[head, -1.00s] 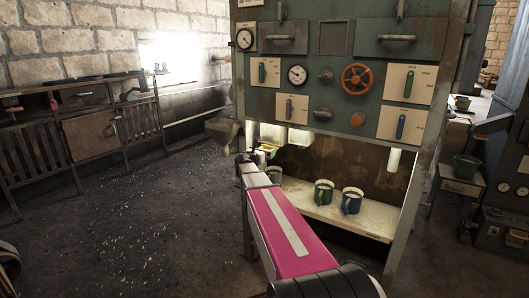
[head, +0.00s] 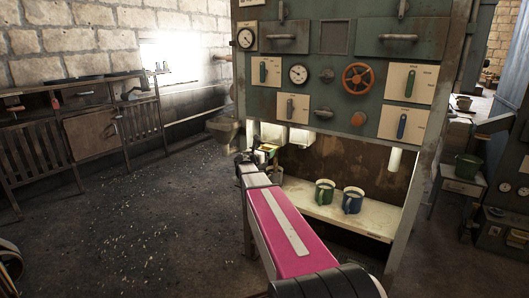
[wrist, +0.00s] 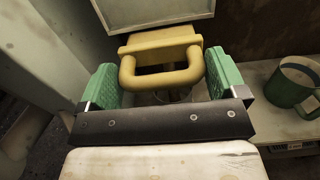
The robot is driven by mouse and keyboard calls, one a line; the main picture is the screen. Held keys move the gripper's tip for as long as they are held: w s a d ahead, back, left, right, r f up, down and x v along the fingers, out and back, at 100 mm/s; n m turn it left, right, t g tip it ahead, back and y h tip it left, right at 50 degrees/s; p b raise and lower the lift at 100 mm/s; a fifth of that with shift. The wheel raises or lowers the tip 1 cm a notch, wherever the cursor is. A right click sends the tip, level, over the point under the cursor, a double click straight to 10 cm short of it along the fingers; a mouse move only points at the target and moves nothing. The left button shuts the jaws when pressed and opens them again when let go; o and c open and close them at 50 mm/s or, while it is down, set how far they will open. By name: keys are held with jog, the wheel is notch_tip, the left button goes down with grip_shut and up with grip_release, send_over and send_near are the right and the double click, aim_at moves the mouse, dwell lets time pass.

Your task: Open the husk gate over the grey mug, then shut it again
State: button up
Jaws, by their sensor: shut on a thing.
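The husk gate is a yellow slab with a yellow loop handle (wrist: 160,78), under a pale chute box (wrist: 150,12) in the wrist view. My gripper (wrist: 162,82) has its green fingers on either side of the handle and is shut on it. In the head view my gripper (head: 258,158) is at the left end of the machine's opening, by a small yellow patch of the gate. The grey mug cannot be made out clearly; a small part of something shows below the handle in the wrist view.
A green mug (head: 324,191) and a blue mug (head: 352,200) stand on the pale shelf (head: 345,222) right of my gripper. The machine's panel (head: 335,48) with levers and a red wheel hangs above. A post stands close left. Open floor lies to the left.

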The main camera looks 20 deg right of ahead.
jog(key=o, duration=1)
jog(key=v, duration=1)
jog(key=shift+s+a, duration=0.3)
